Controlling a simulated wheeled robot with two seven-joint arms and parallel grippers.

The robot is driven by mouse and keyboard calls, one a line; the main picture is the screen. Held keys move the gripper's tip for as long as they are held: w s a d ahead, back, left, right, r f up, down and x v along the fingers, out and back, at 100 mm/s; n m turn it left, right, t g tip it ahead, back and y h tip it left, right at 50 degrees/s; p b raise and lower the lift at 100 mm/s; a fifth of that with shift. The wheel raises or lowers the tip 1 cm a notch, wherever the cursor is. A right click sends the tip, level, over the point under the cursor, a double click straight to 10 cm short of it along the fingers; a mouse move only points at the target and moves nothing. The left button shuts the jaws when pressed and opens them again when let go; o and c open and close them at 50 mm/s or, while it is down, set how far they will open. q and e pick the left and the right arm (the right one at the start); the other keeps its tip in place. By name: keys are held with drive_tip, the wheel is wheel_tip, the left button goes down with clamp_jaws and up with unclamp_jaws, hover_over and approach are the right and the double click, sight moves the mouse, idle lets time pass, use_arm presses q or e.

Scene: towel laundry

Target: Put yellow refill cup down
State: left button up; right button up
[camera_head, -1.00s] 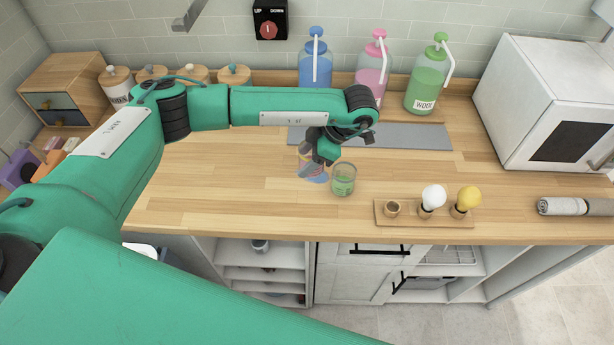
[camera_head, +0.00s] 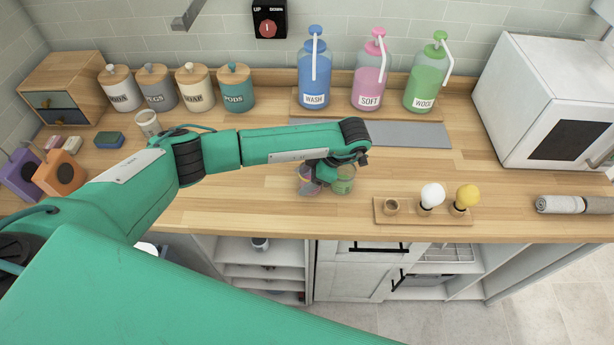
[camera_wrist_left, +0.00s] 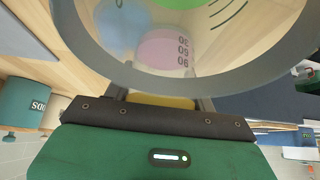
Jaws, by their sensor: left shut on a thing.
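My left gripper (camera_head: 325,177) is low over the middle of the wooden counter, shut on the clear yellow refill cup, with the arm hiding part of it. In the left wrist view the rim of a clear cup (camera_wrist_left: 150,82) fills the top, with a yellow patch (camera_wrist_left: 160,102) between the fingers. Whether the cups touch is unclear.
A wooden holder with bulb-like white and yellow pieces (camera_head: 390,218) lies to the right. Blue, pink and green bottles (camera_head: 313,85) stand behind a grey mat (camera_head: 415,133). A microwave (camera_head: 545,100) is at the right. The counter's front edge is near.

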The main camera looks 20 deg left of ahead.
use_arm(q)
drive_tip(key=shift+f, duration=0.15)
drive_tip(key=o, duration=1)
drive_tip(key=shift+c, duration=0.2)
drive_tip(key=shift+w+d+r, duration=0.1)
drive_tip(key=shift+r, duration=0.2)
drive_tip(key=b+v, duration=0.2)
drive_tip(key=v, duration=0.9)
drive_tip(key=shift+d+r+b, duration=0.15)
drive_tip(key=shift+r+b, duration=0.15)
drive_tip(key=shift+b, duration=0.05)
